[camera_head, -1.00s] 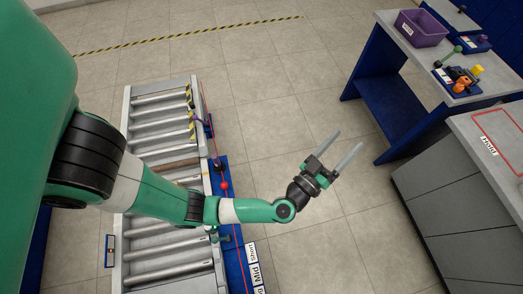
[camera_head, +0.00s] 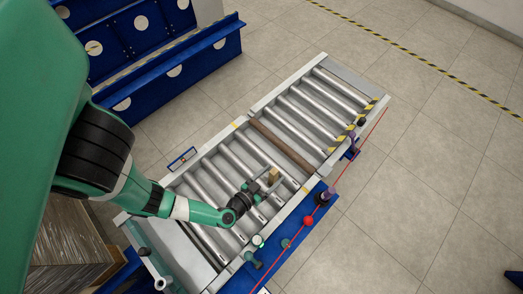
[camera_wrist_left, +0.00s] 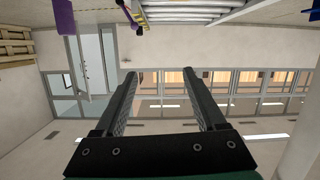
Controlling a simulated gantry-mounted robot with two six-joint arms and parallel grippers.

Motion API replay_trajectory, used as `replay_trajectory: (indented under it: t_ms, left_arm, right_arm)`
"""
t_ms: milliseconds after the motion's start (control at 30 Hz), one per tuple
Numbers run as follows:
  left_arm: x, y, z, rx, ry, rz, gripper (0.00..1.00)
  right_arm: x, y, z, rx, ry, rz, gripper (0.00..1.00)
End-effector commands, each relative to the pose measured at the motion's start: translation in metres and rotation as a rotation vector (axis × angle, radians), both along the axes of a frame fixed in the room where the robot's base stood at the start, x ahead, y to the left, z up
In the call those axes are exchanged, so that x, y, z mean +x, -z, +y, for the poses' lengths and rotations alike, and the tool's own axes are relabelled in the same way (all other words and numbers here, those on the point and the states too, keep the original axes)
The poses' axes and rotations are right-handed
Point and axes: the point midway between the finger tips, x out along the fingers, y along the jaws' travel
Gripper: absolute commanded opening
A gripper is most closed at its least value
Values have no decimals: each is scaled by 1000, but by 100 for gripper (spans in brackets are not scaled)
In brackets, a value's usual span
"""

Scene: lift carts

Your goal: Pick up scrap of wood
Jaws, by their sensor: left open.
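A small tan block, which looks like the scrap of wood (camera_head: 274,174), shows at the roller conveyor (camera_head: 318,70), near its middle. My left gripper (camera_head: 273,178) is over the rollers, its fingers pointing up and right in the head view. The block appears between the fingertips there. In the left wrist view, the two dark fingers (camera_wrist_left: 164,102) are apart with nothing between them, so the gripper is open and empty. The block does not show in the wrist view. I cannot tell how high the gripper is above it. My right gripper is not in view.
A brown bar (camera_head: 283,147) lies across the conveyor just beyond the gripper. A blue side rail with a red ball (camera_head: 309,221) and knobs runs along the conveyor's right side. A blue rack (camera_head: 175,64) stands at the back left.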

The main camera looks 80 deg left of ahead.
Motion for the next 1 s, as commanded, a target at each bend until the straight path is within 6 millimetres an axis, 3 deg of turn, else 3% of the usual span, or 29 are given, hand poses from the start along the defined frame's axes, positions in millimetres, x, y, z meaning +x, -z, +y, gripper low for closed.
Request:
replay_trajectory:
  t_ms: [33, 100, 333, 667, 1000]
  left_arm:
    - [-9, 23, 1, 6, 5, 19, 72]
    - [-19, 41, 3, 13, 12, 43, 72]
    - [-42, 83, 5, 27, 31, 91, 72]
    - [-39, 90, 6, 25, 34, 90, 72]
    - [-8, 104, 31, 28, 28, 88, 72]
  right_arm:
    - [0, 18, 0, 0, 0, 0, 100]
    - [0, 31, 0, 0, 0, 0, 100]
    - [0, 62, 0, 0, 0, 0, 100]
    - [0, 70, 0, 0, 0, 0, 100]
    - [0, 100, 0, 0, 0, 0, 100]
